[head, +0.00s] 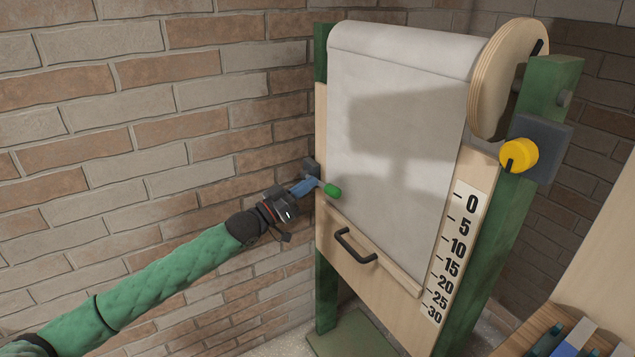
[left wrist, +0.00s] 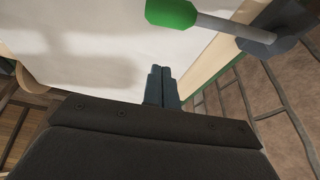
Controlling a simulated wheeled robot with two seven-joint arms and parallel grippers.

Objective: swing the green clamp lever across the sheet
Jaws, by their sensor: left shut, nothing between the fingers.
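The clamp lever has a green knob (head: 332,190) and stands at the left edge of the white sheet (head: 385,130), with the knob over the sheet's edge. Its dark pivot block (head: 311,167) is on the left side of the board. In the left wrist view the green knob (left wrist: 170,12) and its grey rod (left wrist: 228,27) cross the top, with the rod running right to the pivot (left wrist: 278,42). My left gripper (head: 313,184) is shut and empty, its blue fingertips close beside the knob. In the left wrist view the fingertips (left wrist: 161,70) are below the knob, apart from it in the picture. Any contact cannot be told.
A wooden roll end (head: 508,75) and a yellow knob (head: 520,155) are at the upper right. A black handle (head: 355,246) is on the lower board, beside a number scale (head: 455,255). A brick wall (head: 120,120) stands close behind my left arm.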

